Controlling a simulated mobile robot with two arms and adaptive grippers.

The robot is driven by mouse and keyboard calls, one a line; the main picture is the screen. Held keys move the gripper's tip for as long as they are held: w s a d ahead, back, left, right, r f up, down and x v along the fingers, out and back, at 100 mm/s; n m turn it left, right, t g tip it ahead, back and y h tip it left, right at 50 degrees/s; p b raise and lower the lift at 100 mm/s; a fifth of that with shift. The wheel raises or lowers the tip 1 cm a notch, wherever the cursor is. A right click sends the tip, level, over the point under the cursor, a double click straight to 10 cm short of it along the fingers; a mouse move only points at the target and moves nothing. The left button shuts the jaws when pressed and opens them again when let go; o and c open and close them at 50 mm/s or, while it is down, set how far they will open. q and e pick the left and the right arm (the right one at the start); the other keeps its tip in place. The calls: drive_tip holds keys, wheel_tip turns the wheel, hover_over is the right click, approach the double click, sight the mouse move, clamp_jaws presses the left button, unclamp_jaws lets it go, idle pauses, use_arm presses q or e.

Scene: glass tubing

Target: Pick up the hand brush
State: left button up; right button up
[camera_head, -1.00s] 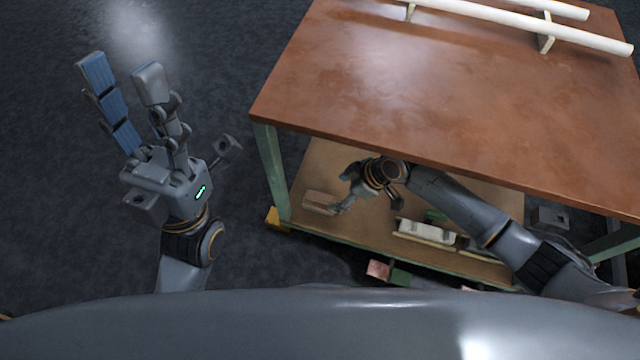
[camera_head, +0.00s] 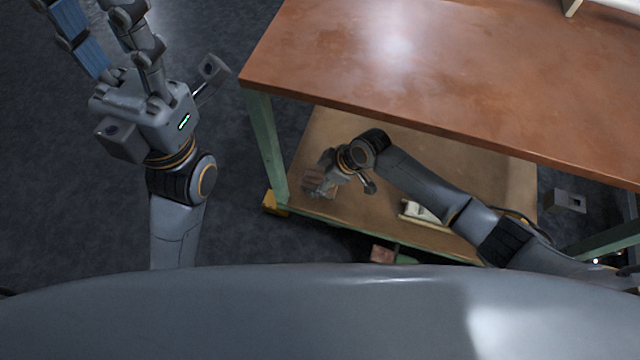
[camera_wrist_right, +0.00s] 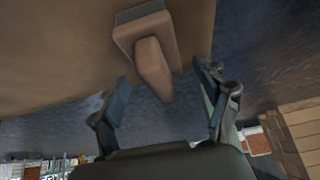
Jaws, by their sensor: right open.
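The hand brush, a brown block (camera_head: 313,188) with a raised handle, lies on the lower shelf near its left front corner. In the right wrist view the brush (camera_wrist_right: 150,55) is in full sight, its handle pointing down toward the gap between my fingers. My right gripper (camera_head: 325,174) is under the table top, over the brush, and partly covers it in the head view. Its fingers (camera_wrist_right: 160,98) are spread, with nothing between them. My left gripper (camera_head: 98,22) is open and empty over the floor left of the table; its fingertips are cut off at the top.
The red-brown table top (camera_head: 450,85) overhangs the lower shelf (camera_head: 385,222), with a green leg (camera_head: 266,145) left of the brush. A pale object (camera_head: 420,210) lies on the shelf under my right arm. A pinkish block (camera_head: 382,253) shows below the shelf's front edge.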

sight(313, 180)
drive_tip(key=b+x, duration=0.1)
drive_tip(key=x, duration=0.2)
drive_tip(key=shift+f+b, duration=0.1)
drive_tip(key=shift+b, duration=0.2)
drive_tip(key=shift+a, duration=0.1)
drive_tip(key=c, duration=1.3)
